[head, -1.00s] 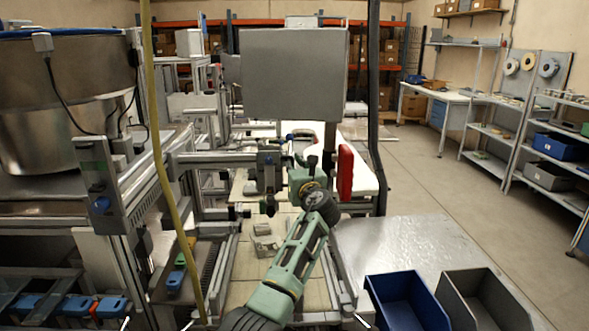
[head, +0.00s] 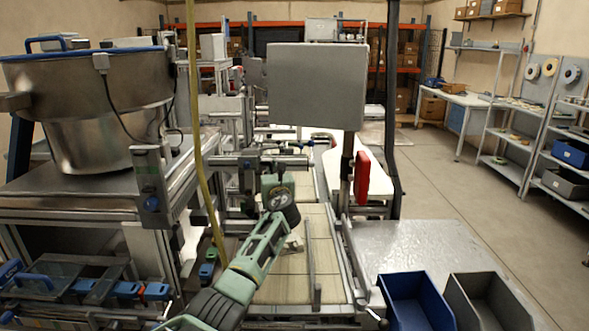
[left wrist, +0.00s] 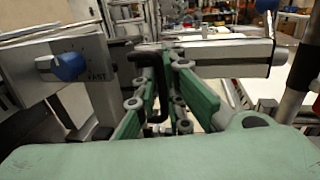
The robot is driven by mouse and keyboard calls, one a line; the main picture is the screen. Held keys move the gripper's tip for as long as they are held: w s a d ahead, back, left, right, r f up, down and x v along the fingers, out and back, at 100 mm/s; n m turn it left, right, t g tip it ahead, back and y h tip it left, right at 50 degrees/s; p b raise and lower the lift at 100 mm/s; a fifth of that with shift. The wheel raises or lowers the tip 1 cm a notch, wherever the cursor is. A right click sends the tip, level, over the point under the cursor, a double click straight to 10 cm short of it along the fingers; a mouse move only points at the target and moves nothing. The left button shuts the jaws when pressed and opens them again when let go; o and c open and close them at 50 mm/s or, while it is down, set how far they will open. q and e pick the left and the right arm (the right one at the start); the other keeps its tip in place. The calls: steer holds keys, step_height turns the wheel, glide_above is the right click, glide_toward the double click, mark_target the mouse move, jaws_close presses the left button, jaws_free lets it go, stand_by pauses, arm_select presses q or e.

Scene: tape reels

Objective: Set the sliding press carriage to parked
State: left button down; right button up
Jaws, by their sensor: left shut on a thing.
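My left gripper (head: 272,180) is at the crossways grey rail assembly in the middle of the head view. In the left wrist view its green fingers (left wrist: 165,85) are shut on a slim black handle (left wrist: 157,100), which I take to be the press carriage's handle. The carriage (head: 247,168) appears as a grey and dark block on the rail, just left of the gripper and partly hidden by it. The grey rail (left wrist: 228,55) runs to the right behind the fingers. I cannot read any parked mark. My right gripper is not in view.
A grey panel with a blue knob (left wrist: 68,66) stands close left of the fingers. A yellow hose (head: 203,170) hangs left of my arm. A steel bowl (head: 85,100) stands left, a grey screen (head: 318,85) behind, and a blue bin (head: 415,300) at front right.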

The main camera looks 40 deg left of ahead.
mark_target(257, 170)
arm_select(q)
steer(key=s+a, duration=0.1)
steer(key=s+a+p, duration=0.1)
steer(key=a, duration=0.1)
steer(key=shift+s+a+p, duration=0.1)
steer(key=shift+s+p, duration=0.15)
steer(key=shift+p, duration=0.05)
steer(key=shift+s+a, duration=0.1)
steer(key=shift+a, duration=0.1)
steer(key=shift+s+a, duration=0.1)
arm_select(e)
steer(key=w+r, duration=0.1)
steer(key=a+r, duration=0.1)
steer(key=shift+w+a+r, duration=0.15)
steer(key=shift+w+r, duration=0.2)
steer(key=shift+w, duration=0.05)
